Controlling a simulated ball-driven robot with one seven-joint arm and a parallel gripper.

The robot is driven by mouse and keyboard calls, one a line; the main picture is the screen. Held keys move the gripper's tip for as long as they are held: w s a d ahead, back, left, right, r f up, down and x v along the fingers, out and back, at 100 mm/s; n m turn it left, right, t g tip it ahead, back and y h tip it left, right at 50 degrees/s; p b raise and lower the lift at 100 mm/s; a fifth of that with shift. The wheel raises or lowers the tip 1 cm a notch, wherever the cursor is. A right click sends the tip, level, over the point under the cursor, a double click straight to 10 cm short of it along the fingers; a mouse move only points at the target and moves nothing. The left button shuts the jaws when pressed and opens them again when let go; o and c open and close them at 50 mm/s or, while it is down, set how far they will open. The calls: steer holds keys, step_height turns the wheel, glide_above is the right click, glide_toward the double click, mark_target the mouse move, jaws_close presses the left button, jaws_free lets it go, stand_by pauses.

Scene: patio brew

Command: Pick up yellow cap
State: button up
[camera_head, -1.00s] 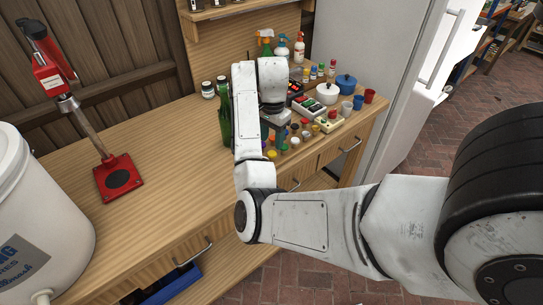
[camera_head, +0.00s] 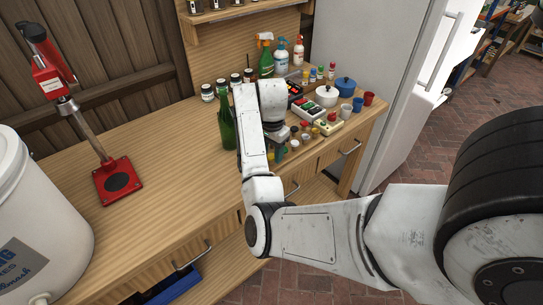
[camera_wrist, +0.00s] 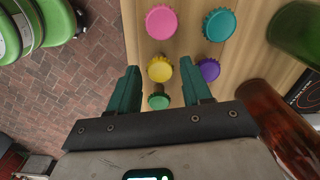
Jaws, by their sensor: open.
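The yellow cap (camera_wrist: 160,69) lies on the wooden counter near its edge. In the wrist view it shows between the tips of my gripper (camera_wrist: 160,75), whose two green fingers are spread apart with nothing held. I cannot tell how far above the cap the fingertips are. A green cap (camera_wrist: 158,102) shows lower, between the fingers. A purple cap (camera_wrist: 209,70) lies just right of the right fingertip. A pink cap (camera_wrist: 162,22) and a teal cap (camera_wrist: 219,25) lie beyond. In the head view, my arm largely hides the small caps around my gripper (camera_head: 276,155).
A green bottle (camera_head: 227,124) stands close left of my forearm. A brown bottle (camera_wrist: 278,125) is close right of the gripper in the wrist view. Cups, pots and boxes crowd the right of the counter (camera_head: 165,150). Its middle left is clear, up to a red capper (camera_head: 120,180).

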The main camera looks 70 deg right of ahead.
steer(key=shift+f, duration=0.1)
steer(key=shift+c, duration=0.5)
steer(key=c, duration=0.7)
